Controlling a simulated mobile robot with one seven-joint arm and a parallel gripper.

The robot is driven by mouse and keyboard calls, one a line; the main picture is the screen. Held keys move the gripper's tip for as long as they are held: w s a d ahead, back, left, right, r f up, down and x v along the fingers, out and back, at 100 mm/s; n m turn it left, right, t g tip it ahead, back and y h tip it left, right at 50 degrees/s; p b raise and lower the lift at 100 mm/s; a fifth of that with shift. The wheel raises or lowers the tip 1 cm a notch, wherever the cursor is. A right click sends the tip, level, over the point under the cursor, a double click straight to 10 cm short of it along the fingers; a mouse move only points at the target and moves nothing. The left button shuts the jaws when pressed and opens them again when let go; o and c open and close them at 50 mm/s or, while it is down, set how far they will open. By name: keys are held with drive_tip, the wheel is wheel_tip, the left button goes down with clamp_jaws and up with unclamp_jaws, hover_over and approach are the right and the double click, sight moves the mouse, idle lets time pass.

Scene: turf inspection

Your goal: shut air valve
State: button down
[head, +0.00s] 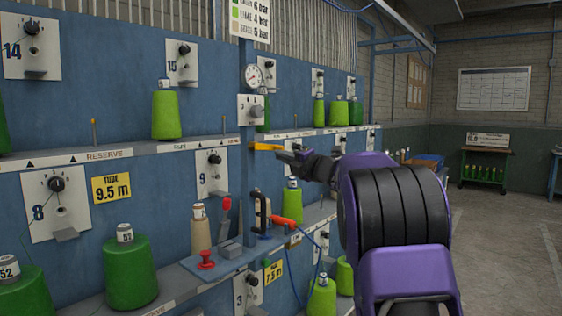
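A yellow lever (266,147), which looks like the air valve's handle, sticks out level to the right from the blue upright. A round pressure gauge (253,76) sits higher on the same upright; its reading is too small to make out. My gripper (284,153) comes in from the right, with its fingertips at the lever's right end. I cannot tell whether they touch it or how far apart they are. My purple and black arm hides part of the rack to the right.
Green yarn cones (130,271) stand along the rack's ledges. The floor (500,240) at right is open.

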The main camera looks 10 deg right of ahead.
drive_tip(key=shift+w+d+r, duration=0.1)
drive_tip(key=shift+d+r, duration=0.2)
idle(0.4)
drive_tip(key=shift+f, duration=0.1)
